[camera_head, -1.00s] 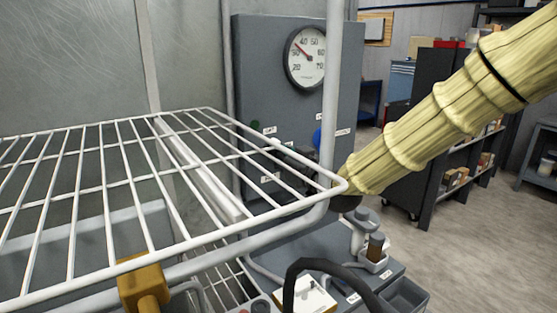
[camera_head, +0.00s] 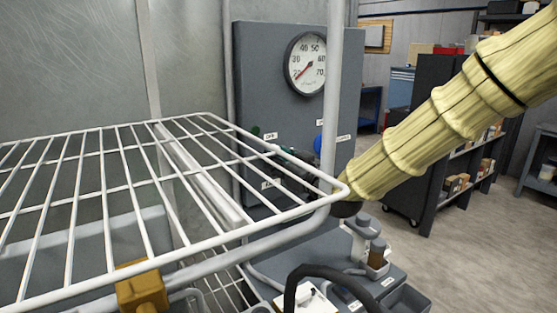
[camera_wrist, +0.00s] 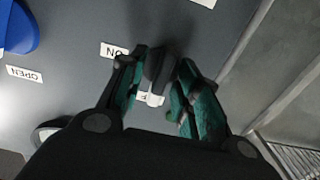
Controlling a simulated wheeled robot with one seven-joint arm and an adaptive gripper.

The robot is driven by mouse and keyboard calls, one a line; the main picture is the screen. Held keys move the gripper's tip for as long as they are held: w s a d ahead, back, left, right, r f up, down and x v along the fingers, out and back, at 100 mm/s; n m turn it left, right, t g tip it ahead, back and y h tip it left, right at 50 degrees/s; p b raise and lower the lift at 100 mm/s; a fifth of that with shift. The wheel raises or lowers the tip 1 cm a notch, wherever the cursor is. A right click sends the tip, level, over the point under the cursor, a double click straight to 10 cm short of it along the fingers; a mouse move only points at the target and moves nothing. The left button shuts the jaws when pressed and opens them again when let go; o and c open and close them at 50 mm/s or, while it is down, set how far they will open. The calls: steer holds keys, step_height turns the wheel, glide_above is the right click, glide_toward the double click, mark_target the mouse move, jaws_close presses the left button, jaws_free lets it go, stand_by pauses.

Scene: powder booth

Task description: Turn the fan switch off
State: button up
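The fan switch (camera_wrist: 158,66) is a dark knob on the grey control panel (camera_wrist: 90,22), seen in the wrist view between the fingers of my gripper (camera_wrist: 163,60). The fingers are green and stand apart, one on each side of the knob; I cannot tell whether either touches it. An ON label (camera_wrist: 113,51) lies left of the fingers. Another label (camera_wrist: 150,98), partly hidden, shows an F below the knob. Which way the knob points is not clear. In the head view my gripper (camera_head: 285,160) is at the panel, partly hidden by the shelf wires.
A white wire shelf (camera_head: 110,210) with a post (camera_head: 333,90) stands between the head camera and the panel. A round gauge (camera_head: 306,63) sits above. A blue knob (camera_wrist: 18,28) with an OPEN label (camera_wrist: 24,74) is at left in the wrist view.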

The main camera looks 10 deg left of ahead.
steer(key=v, duration=1.2)
